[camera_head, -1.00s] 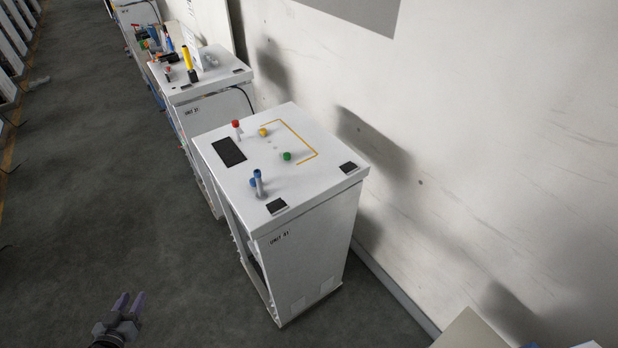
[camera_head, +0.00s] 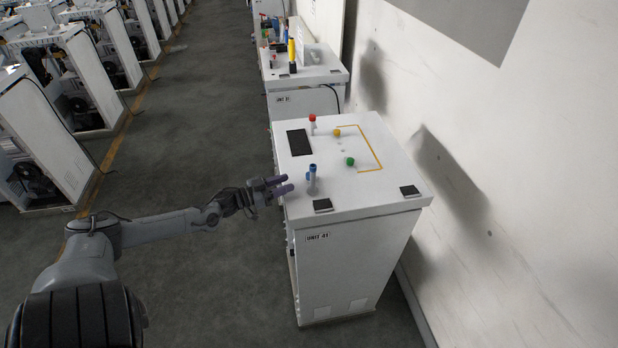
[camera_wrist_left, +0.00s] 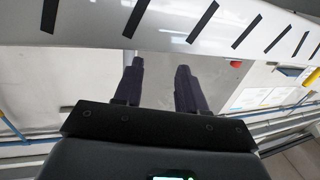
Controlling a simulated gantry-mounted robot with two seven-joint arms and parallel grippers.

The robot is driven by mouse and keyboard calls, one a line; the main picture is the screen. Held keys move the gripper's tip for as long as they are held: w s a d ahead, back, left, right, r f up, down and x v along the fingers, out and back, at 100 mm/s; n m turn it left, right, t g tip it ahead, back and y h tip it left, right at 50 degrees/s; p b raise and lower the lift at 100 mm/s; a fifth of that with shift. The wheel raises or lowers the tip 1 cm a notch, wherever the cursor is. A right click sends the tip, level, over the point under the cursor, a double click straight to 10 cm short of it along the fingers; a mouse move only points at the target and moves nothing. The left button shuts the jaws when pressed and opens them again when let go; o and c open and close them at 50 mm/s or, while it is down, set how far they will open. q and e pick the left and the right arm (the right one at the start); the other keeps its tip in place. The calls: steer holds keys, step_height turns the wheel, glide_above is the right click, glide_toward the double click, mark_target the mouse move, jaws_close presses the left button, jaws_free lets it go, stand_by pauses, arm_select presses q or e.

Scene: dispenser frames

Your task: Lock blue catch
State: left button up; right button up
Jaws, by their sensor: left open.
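The blue catch (camera_head: 312,178) stands upright near the front left of the white top of the unit (camera_head: 340,205), with a blue top on a pale stem. My left gripper (camera_head: 289,184) is open and empty, just left of the blue catch at the unit's left edge, with a small gap between them. The left wrist view shows its two dark fingers (camera_wrist_left: 160,66) apart with nothing between them; I cannot make out the blue catch there. My right gripper is not in view.
A red-topped peg (camera_head: 312,120), a yellow knob (camera_head: 337,133) and a green knob (camera_head: 350,161) sit farther back on the unit. A dark panel (camera_head: 299,143) lies at the left. Another unit (camera_head: 310,75) stands behind. A wall rises at the right; the left aisle is clear.

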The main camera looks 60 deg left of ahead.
mark_target(305, 181)
arm_select(q)
steer(key=shift+w+d, duration=0.15)
steer(key=shift+w, duration=1.2)
steer(key=shift+w+d, duration=0.2)
steer(key=shift+w, duration=1.1)
steer(key=shift+w+d, duration=0.15)
steer(key=shift+w, duration=1.2)
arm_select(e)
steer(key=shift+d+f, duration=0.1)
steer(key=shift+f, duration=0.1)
